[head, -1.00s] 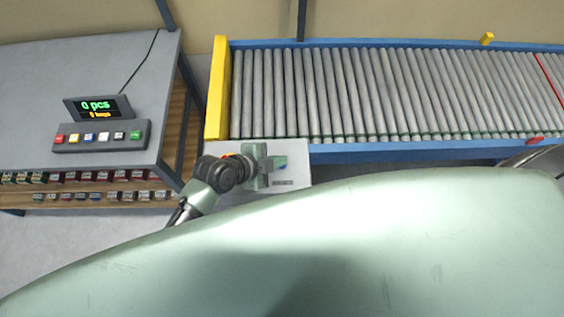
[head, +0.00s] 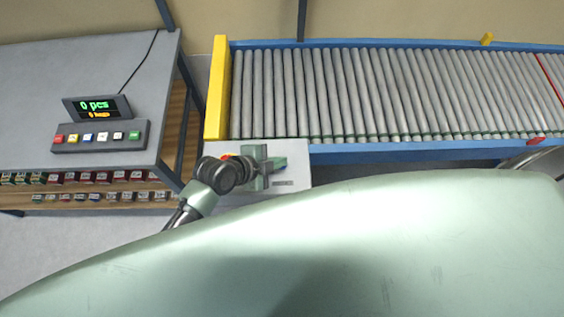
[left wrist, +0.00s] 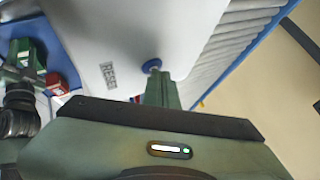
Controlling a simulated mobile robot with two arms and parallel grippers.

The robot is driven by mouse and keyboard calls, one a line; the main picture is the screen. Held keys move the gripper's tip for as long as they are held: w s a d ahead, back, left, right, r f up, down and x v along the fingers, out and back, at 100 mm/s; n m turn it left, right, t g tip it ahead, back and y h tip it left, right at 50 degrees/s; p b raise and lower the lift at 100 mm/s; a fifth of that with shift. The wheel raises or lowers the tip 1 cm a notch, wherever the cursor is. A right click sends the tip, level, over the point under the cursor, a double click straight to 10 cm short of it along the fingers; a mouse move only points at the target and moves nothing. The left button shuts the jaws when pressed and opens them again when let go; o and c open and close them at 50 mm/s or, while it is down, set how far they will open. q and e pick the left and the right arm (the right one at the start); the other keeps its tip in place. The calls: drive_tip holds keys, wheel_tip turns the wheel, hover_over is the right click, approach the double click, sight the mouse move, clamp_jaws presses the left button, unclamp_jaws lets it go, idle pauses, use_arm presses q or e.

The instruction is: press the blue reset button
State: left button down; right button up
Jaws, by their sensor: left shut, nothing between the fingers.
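The blue reset button (left wrist: 151,65) is a round cap on a pale grey panel (left wrist: 187,22), beside a printed RESET label (left wrist: 108,75). In the head view the panel (head: 298,184) stands at the near left end of the roller conveyor, and my left gripper (head: 282,162) is over it, hiding most of the button. My left gripper is shut and empty. In the left wrist view its fingertips (left wrist: 156,75) are right at the button's edge, overlapping it; I cannot tell whether they touch. My right gripper is not in view.
The roller conveyor (head: 400,90) has a blue frame and a yellow end plate (head: 217,88), and its rollers are empty. On the grey table (head: 40,85) at left stand a key panel (head: 100,136) with coloured buttons and a display (head: 97,107) reading 0 pcs.

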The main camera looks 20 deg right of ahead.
use_arm(q)
drive_tip(key=shift+r, duration=0.1)
drive_tip(key=shift+r+p, duration=0.65)
drive_tip(key=shift+r, duration=0.05)
drive_tip(key=shift+r, duration=0.1)
wheel_tip(320, 180, up, 2)
drive_tip(key=shift+r+p, duration=0.15)
drive_tip(key=shift+p, duration=0.95)
drive_tip(key=shift+r+p, duration=0.55)
drive_tip(key=shift+r, duration=0.75)
